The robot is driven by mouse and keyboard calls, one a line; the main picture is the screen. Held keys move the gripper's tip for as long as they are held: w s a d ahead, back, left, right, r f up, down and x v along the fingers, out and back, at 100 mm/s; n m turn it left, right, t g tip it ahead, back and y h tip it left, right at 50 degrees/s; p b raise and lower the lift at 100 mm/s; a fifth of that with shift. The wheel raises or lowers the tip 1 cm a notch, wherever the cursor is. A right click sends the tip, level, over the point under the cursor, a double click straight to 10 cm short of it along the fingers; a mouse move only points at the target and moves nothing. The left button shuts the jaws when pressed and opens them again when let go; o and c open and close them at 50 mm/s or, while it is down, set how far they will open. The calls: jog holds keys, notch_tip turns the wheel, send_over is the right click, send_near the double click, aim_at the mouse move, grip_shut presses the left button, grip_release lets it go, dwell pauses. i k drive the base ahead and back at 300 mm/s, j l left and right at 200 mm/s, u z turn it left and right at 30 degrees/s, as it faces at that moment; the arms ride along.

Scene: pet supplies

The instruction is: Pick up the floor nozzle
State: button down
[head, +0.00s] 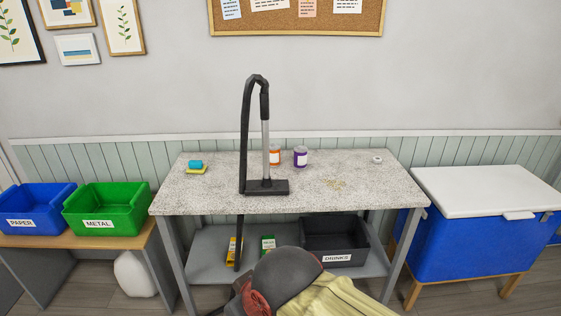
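The floor nozzle (267,188) is a flat dark head resting on the front middle of the speckled table (340,198). A grey tube (265,150) rises upright from it to a black grip. A black hose (244,140) arches from the top and runs down past the table's front edge. A dark rounded body with a red part (285,280), possibly the vacuum's, shows at the bottom, with the lower hose leading toward it. My gripper is not in view.
An orange-labelled jar (274,154) and a purple jar (301,157) stand behind the nozzle. A sponge with a blue item (196,167) lies left, crumbs (335,183) and a white roll (377,159) right. Pale yellow material (335,299) is at the bottom. A blue cooler (450,245) stands right.

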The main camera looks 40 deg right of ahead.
aim_at(265, 186)
jog(key=z, duration=1)
